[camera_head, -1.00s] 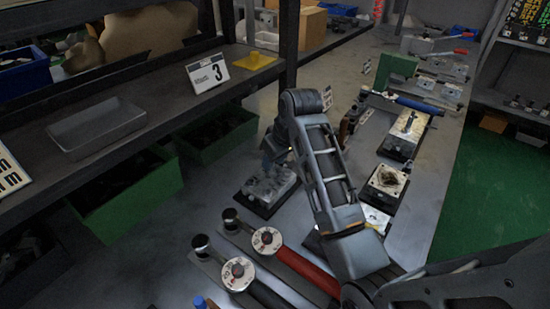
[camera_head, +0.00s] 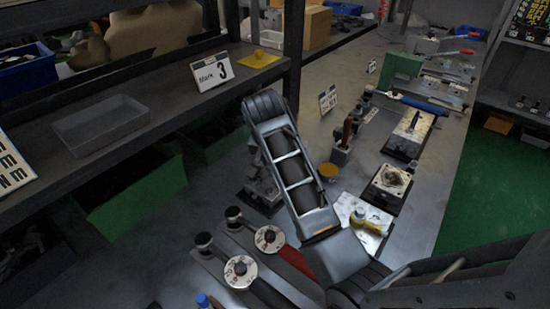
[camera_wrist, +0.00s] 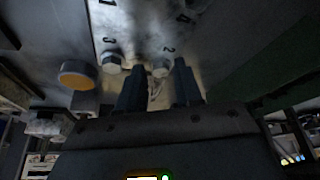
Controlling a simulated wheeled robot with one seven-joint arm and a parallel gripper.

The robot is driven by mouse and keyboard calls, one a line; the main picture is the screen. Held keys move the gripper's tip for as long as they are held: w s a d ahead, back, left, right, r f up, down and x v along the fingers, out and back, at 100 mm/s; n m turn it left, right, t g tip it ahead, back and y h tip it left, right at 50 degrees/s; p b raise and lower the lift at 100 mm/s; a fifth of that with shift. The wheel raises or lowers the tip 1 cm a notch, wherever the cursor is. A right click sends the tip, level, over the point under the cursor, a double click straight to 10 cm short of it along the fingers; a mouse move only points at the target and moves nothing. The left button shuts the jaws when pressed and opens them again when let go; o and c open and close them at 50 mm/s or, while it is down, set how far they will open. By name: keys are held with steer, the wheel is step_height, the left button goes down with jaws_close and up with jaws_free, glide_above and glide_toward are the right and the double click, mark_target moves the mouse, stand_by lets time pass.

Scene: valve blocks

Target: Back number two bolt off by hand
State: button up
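In the wrist view, a pale metal valve block (camera_wrist: 145,28) carries hex bolts with dark numbers stamped beside them. The number two bolt (camera_wrist: 162,68), with a 2 beside it, shows just beyond and between the fingertips. Another hex bolt (camera_wrist: 112,64) sits to its left. My gripper (camera_wrist: 159,78) is open, its two dark fingers apart with nothing clearly held between them. Whether a finger touches the bolt cannot be told. In the head view my arm hides the gripper. A pale block (camera_head: 372,232) shows right of my arm there.
An orange-topped round pot (camera_wrist: 78,75) is left of the block; a similar orange pot (camera_head: 328,172) shows in the head view. Two round-dial tools (camera_head: 268,239) lie at front left. More blocks (camera_head: 387,188) stand right. A shelf with a grey tray (camera_head: 100,128) borders the left.

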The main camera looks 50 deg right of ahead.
steer(key=shift+m+g, duration=0.3)
steer(key=shift+m, duration=0.7)
steer(key=shift+w+p, duration=0.1)
steer(key=shift+p, duration=0.25)
